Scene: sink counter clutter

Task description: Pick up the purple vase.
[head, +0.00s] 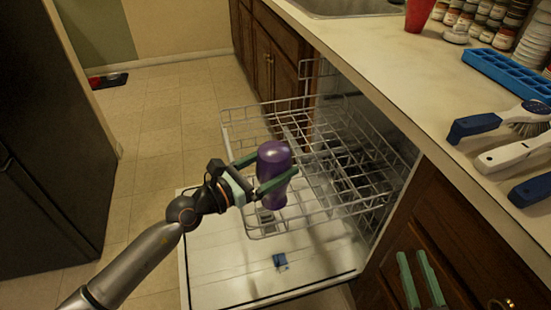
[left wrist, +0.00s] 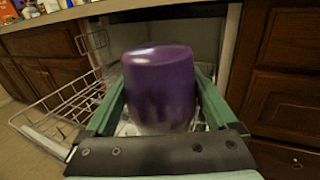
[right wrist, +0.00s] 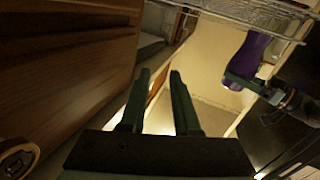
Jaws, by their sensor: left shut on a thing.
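The purple vase (head: 273,176) is upright between the fingers of my left gripper (head: 268,174), above the open dishwasher door in the head view. In the left wrist view the vase (left wrist: 160,85) fills the space between the two green fingers, and my left gripper (left wrist: 160,95) is shut on it. The vase (right wrist: 246,58) also shows at the upper right of the right wrist view. My right gripper (head: 421,280) is at the lower right of the head view, in front of the cabinet. In the right wrist view my right gripper (right wrist: 160,78) has its fingers apart with nothing between them.
The dishwasher's wire rack (head: 335,165) is pulled out just behind and right of the vase. Its door (head: 225,265) lies open below, with a small blue item (head: 280,261) on it. The counter (head: 405,75) holds brushes, a blue tray (head: 507,79), a red cup and jars.

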